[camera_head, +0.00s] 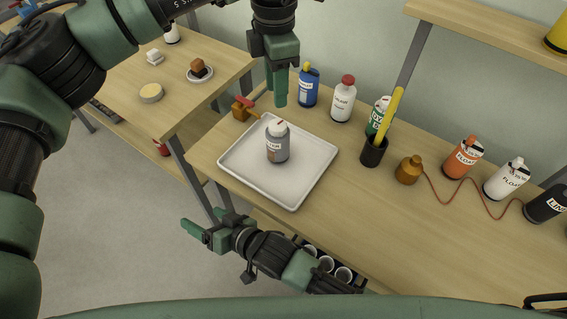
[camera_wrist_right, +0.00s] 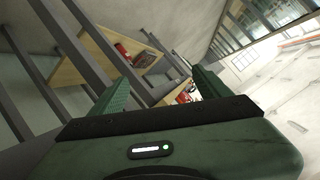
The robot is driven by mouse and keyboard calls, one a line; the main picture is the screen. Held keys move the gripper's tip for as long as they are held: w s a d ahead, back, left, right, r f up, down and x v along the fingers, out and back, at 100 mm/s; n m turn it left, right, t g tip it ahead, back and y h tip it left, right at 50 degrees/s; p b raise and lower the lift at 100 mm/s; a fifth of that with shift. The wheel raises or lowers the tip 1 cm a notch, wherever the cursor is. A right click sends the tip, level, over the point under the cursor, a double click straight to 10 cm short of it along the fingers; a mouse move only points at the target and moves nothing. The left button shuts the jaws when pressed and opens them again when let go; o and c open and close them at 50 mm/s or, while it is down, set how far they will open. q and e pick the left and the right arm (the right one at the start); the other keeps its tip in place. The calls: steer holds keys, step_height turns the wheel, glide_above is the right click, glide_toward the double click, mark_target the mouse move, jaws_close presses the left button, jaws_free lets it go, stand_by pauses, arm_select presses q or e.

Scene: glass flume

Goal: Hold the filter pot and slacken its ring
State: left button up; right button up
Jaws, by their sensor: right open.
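The pot (camera_head: 277,145), grey with a pale upper part, a label and a small red mark on top, stands upright on a white tray (camera_head: 232,161). I take it for the filter pot; its ring is too small to make out clearly. My left gripper (camera_head: 279,104) points down above and behind the pot, apart from it; its fingers overlap, so their gap is hidden. My right gripper (camera_head: 204,226) is open and empty, in front of the bench's near edge and left of the pot. Its spread fingers show in the right wrist view (camera_wrist_right: 160,80).
Bottles, a black cup (camera_head: 373,152) with a yellow stick and an orange pot (camera_head: 408,170) with a red cord stand along the bench (camera_head: 340,215). A side table (camera_head: 120,105) is at left.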

mark_target(278, 146)
steer(key=w+d+r+n+t+h, duration=0.1)
steer(key=d+r+t, duration=0.1)
steer(key=r, duration=0.3)
steer(key=w+d+r+t, duration=0.1)
steer(key=d+r, duration=0.2)
steer(key=r, duration=0.2)
steer(key=w+d+m+t+h, duration=0.1)
steer(key=w+d+h, duration=0.1)
steer(key=d, duration=0.2)
steer(key=w+d+r+m+t+h, duration=0.1)
steer(key=w+d+h, duration=0.1)
steer(key=d, duration=0.3)
steer(key=w+d+r+m+t+h, duration=0.1)
steer(key=d+t+h, duration=0.1)
steer(key=d, duration=0.3)
steer(key=shift+w+d+h, duration=0.1)
steer(key=shift+w+h, duration=0.3)
steer(key=shift+h, duration=0.5)
steer(key=x, duration=0.7)
steer(key=shift+w+f, duration=0.1)
steer(key=shift+w, duration=0.2)
